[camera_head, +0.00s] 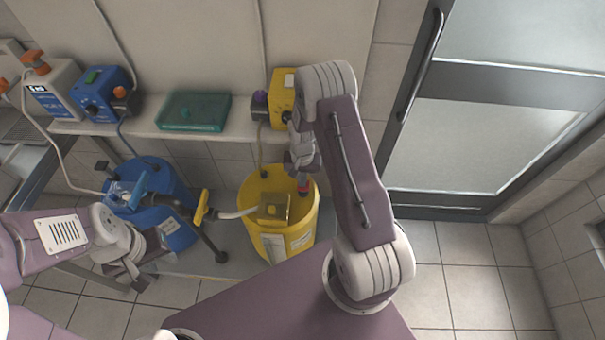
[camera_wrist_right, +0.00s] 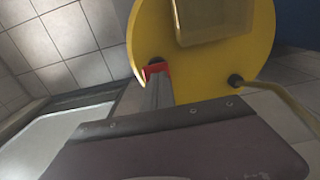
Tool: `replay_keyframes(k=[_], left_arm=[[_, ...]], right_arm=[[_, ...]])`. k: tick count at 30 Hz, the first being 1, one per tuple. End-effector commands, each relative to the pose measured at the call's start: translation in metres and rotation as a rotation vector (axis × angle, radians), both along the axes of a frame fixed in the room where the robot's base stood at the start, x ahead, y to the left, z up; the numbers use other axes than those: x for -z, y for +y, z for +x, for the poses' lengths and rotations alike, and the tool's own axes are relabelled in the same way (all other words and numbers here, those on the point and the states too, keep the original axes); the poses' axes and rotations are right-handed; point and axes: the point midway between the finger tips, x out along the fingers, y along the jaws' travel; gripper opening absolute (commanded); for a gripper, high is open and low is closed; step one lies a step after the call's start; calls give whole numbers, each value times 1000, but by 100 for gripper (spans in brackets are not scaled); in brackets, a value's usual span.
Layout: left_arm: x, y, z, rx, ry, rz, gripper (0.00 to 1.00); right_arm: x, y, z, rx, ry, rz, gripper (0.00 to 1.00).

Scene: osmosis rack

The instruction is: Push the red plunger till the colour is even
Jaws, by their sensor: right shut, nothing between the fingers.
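The red plunger (camera_head: 305,186) stands at the right side of the lid of the yellow barrel (camera_head: 287,243). In the right wrist view the red plunger (camera_wrist_right: 155,69) shows just beyond my fingertips, partly hidden by them. My right gripper (camera_head: 303,172) points down over the plunger from above. Its fingers (camera_wrist_right: 158,88) are shut and hold nothing. The tips are at or very close to the plunger's top; I cannot tell if they touch. My left gripper (camera_head: 135,275) hangs low at the left, away from the yellow barrel; its jaw state is unclear.
A blue barrel (camera_head: 178,230) with a blue-handled valve stands left of the yellow one. A yellow-handled valve (camera_head: 202,207) and hose join them. A shelf behind holds a blue pump (camera_head: 103,95), a teal tray (camera_head: 194,110) and a yellow pump (camera_head: 281,100). Floor is free at right.

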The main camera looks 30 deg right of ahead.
Motion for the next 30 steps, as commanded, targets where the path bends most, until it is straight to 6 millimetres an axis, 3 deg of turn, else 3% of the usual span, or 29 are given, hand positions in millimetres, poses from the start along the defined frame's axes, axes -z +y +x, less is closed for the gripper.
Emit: replay_keyframes(k=[5,8,12,14,18,24,30], left_arm=[[-3,0,0,0,0,0,34],[-18,0,0,0,0,0,34],[-49,0,0,0,0,0,34],[-32,0,0,0,-1,0,34],[-29,0,0,0,0,0,34],[-28,0,0,0,0,0,34],[-28,0,0,0,0,0,34]], right_arm=[[0,1,-5,0,15,2,0],[-17,0,-4,-1,12,3,0],[-56,-2,1,-2,4,0,0],[-59,-2,2,-3,-1,-1,0],[-94,-2,3,-2,-3,-1,0],[-129,-2,2,-2,0,0,0],[-141,-2,2,-2,1,0,0]])
